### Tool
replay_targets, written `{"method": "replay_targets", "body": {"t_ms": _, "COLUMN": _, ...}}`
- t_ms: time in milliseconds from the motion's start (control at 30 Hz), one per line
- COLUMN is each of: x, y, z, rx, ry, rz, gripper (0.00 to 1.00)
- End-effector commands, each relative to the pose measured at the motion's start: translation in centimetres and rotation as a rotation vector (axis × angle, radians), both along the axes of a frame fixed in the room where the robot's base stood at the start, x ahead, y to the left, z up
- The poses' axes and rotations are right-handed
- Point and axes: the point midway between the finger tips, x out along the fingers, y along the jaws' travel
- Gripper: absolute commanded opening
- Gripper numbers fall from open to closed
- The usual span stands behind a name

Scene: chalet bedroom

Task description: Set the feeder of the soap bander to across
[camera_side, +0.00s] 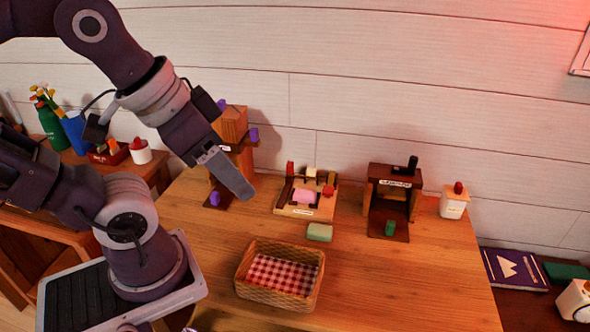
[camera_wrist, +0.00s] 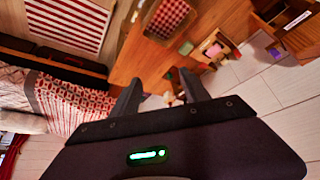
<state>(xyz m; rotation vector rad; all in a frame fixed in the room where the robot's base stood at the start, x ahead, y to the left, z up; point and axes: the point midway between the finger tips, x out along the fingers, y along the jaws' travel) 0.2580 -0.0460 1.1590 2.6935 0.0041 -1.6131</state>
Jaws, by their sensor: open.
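Three small machines stand along the back of the wooden table, and I cannot read their labels to tell which is the soap bander. The left tall wooden one (camera_side: 233,122) has purple knobs and is partly hidden by my arm. The middle one (camera_side: 297,211) is a pale low base holding a pink block (camera_side: 303,197), with red knobs; it also shows in the wrist view (camera_wrist: 213,47). The right dark brown one (camera_side: 388,220) has a black handle and a green knob. My gripper (camera_side: 243,190) is open and empty, in front of the left machine; its fingers show in the wrist view (camera_wrist: 160,76).
A green bar (camera_side: 320,232) lies in front of the middle machine. A wicker basket (camera_side: 245,288) with checked cloth stands at the table's front. A white dispenser (camera_side: 453,206) with a red top stands at the right back. The table's right front is clear.

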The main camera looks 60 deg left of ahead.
Motion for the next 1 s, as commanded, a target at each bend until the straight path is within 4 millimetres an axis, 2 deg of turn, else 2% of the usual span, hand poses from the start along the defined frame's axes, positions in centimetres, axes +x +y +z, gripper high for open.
{"method": "replay_targets", "body": {"t_ms": 67, "x": 1.9, "y": 0.5, "z": 0.5, "rx": -0.004, "ry": 0.009, "rz": 0.035, "gripper": 0.42}}
{"method": "replay_targets", "body": {"t_ms": 133, "x": 5.6, "y": 1.8, "z": 1.1, "rx": -0.011, "ry": 0.023, "rz": 0.102, "gripper": 0.42}}
{"method": "replay_targets", "body": {"t_ms": 167, "x": 7.8, "y": 2.8, "z": 1.3, "rx": -0.015, "ry": 0.028, "rz": 0.140, "gripper": 0.42}}
{"method": "replay_targets", "body": {"t_ms": 200, "x": 10.8, "y": 4.4, "z": 1.1, "rx": -0.020, "ry": 0.037, "rz": 0.196, "gripper": 0.42}}
{"method": "replay_targets", "body": {"t_ms": 267, "x": 15.5, "y": 7.3, "z": 0.3, "rx": -0.026, "ry": 0.045, "rz": 0.280, "gripper": 0.42}}
{"method": "replay_targets", "body": {"t_ms": 300, "x": 18.3, "y": 9.6, "z": -0.8, "rx": -0.029, "ry": 0.049, "rz": 0.335, "gripper": 0.42}}
{"method": "replay_targets", "body": {"t_ms": 367, "x": 22.2, "y": 13.5, "z": -3.1, "rx": -0.033, "ry": 0.058, "rz": 0.417, "gripper": 0.42}}
{"method": "replay_targets", "body": {"t_ms": 400, "x": 24.4, "y": 16.3, "z": -5.1, "rx": -0.035, "ry": 0.063, "rz": 0.469, "gripper": 0.42}}
{"method": "replay_targets", "body": {"t_ms": 467, "x": 27.1, "y": 20.6, "z": -8.7, "rx": -0.037, "ry": 0.071, "rz": 0.547, "gripper": 0.42}}
{"method": "replay_targets", "body": {"t_ms": 500, "x": 28.3, "y": 23.4, "z": -11.3, "rx": -0.037, "ry": 0.077, "rz": 0.595, "gripper": 0.42}}
{"method": "replay_targets", "body": {"t_ms": 600, "x": 29.8, "y": 29.3, "z": -17.5, "rx": -0.039, "ry": 0.085, "rz": 0.693, "gripper": 0.42}}
{"method": "replay_targets", "body": {"t_ms": 700, "x": 29.9, "y": 32.9, "z": -22.1, "rx": -0.038, "ry": 0.091, "rz": 0.753, "gripper": 0.42}}
{"method": "replay_targets", "body": {"t_ms": 800, "x": 29.8, "y": 34.5, "z": -24.4, "rx": -0.038, "ry": 0.091, "rz": 0.780, "gripper": 0.42}}
{"method": "replay_targets", "body": {"t_ms": 1000, "x": 30.6, "y": 35.5, "z": -27.7, "rx": -0.038, "ry": 0.093, "rz": 0.784, "gripper": 0.42}}
